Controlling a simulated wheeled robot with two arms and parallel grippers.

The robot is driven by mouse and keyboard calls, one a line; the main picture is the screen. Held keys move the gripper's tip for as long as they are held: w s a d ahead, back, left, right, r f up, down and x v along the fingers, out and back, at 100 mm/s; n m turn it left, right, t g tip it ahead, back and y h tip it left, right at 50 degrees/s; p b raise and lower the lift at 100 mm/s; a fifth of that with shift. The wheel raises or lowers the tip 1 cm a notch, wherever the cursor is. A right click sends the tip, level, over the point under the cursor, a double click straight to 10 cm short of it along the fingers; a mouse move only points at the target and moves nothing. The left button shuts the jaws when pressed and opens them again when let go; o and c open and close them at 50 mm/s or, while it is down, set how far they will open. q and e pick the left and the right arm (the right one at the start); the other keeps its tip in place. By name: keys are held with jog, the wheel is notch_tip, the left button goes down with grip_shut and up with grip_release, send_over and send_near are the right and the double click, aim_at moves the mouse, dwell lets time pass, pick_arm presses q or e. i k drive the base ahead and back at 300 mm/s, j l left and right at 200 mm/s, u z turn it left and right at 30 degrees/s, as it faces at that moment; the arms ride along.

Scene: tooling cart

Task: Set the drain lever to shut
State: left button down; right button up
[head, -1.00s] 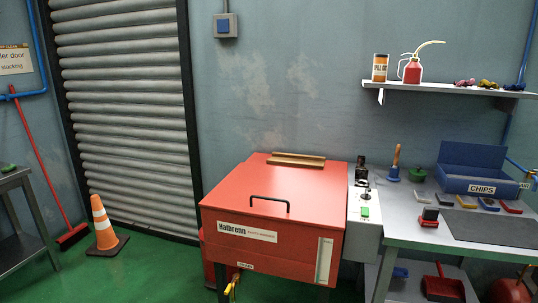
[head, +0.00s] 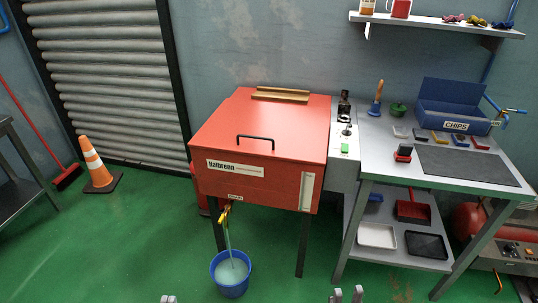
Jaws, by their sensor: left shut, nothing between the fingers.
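A red Halbrenn machine (head: 265,130) stands on legs in the middle. Under its front edge, below a small label, is a yellow drain lever (head: 225,213); it is small, and its exact angle is hard to tell. A pale stream (head: 229,240) runs down from the drain into a blue bucket (head: 231,287), which holds pale liquid. My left gripper (head: 168,299) shows only its fingertips at the bottom edge, close together, left of the bucket. My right gripper (head: 347,296) shows at the bottom edge, right of the bucket, with its fingertips apart. Both are away from the lever.
A grey bench (head: 415,185) with a blue chips bin (head: 460,107) stands at the right, with trays on its lower shelf. An orange cone (head: 98,168) and a red broom (head: 66,176) are at the left. Green floor is clear before the machine.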

aim_at(221, 217)
jog(key=i+j, duration=0.9)
jog(key=i+l+z, duration=0.05)
jog(key=i, duration=0.05)
